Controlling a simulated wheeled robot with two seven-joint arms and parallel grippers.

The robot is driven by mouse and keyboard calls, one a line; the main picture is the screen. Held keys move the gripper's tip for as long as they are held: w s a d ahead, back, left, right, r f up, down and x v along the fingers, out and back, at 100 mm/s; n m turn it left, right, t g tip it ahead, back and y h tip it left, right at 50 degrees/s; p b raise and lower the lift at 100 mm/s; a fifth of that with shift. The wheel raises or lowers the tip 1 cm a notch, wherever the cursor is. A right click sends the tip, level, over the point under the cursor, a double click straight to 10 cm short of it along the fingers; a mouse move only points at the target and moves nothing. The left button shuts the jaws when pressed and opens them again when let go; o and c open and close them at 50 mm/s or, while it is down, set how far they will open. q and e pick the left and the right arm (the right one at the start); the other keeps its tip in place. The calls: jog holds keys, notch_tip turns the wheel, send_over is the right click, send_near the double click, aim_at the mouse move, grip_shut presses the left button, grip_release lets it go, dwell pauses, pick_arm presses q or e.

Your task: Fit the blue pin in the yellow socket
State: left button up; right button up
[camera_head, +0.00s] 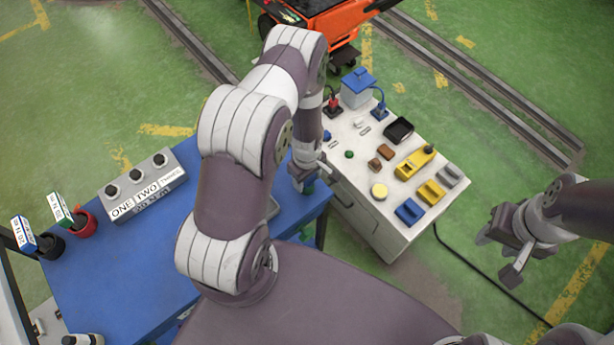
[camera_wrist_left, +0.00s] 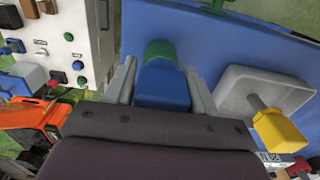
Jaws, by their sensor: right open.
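In the left wrist view, the blue pin's block-shaped blue part (camera_wrist_left: 163,85) lies between the fingers of my left gripper (camera_wrist_left: 160,72), which look closed on its sides. A green round part (camera_wrist_left: 160,50) shows just beyond it; I cannot tell whether it belongs to the pin or is a separate holder. In the head view, my left gripper (camera_head: 305,180) is low over the right edge of the blue table, and the pin is mostly hidden. A yellow block (camera_wrist_left: 278,130) on a grey stem shows in the left wrist view; I cannot identify the yellow socket for sure. My right gripper (camera_head: 512,245) is open and empty.
A grey tray (camera_wrist_left: 235,90) lies on the blue table (camera_head: 85,265). A labelled box (camera_head: 150,190), a red holder (camera_head: 84,224) and a black holder (camera_head: 50,245) stand at left. A white cabinet (camera_head: 400,225) with several coloured parts stands beside the table.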

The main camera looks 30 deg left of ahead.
pick_arm(q)
jog(key=c, duration=0.6)
jog(key=shift+r, duration=0.1)
jog(key=shift+r+p, duration=0.45)
jog(key=shift+r, duration=0.1)
jog(key=shift+r+p, duration=2.35)
jog(key=shift+r, duration=0.75)
jog(key=shift+r, duration=0.1)
notch_tip(320, 180, up, 5)
jog(key=p, duration=0.4)
jog(key=shift+f, duration=0.2)
